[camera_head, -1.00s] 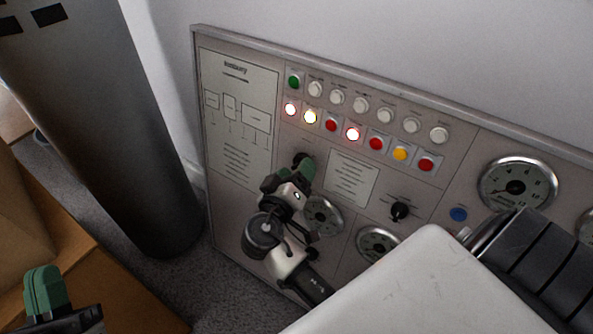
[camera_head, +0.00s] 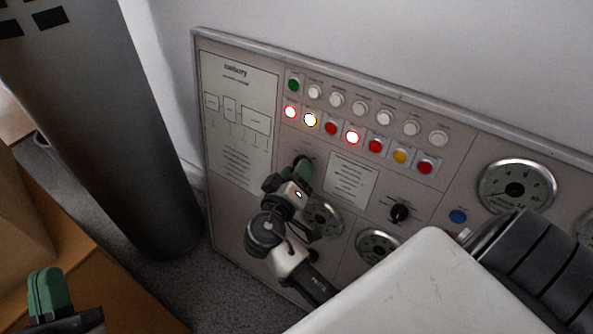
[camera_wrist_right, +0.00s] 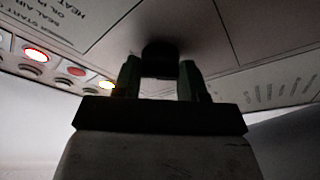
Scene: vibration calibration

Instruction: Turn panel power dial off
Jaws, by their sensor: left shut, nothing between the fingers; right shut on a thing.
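The upright grey control panel (camera_head: 462,155) stands against the wall in the head view. My right gripper (camera_head: 303,166) is at the panel, below the rows of buttons and lamps. In the right wrist view its two green fingers (camera_wrist_right: 161,78) are shut on a round black dial (camera_wrist_right: 160,52) on the panel face. In the head view the fingers mostly hide this dial, and its pointer setting cannot be read. My left gripper (camera_head: 48,292) is shut and empty at the lower left, away from the panel.
Another black dial (camera_head: 399,212) sits right of the held one, with a blue button (camera_head: 458,217) beyond it. Round gauges (camera_head: 517,189) are lower on the panel. Some lamps (camera_head: 352,137) glow. A dark column (camera_head: 110,130) and cardboard (camera_head: 110,290) stand left.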

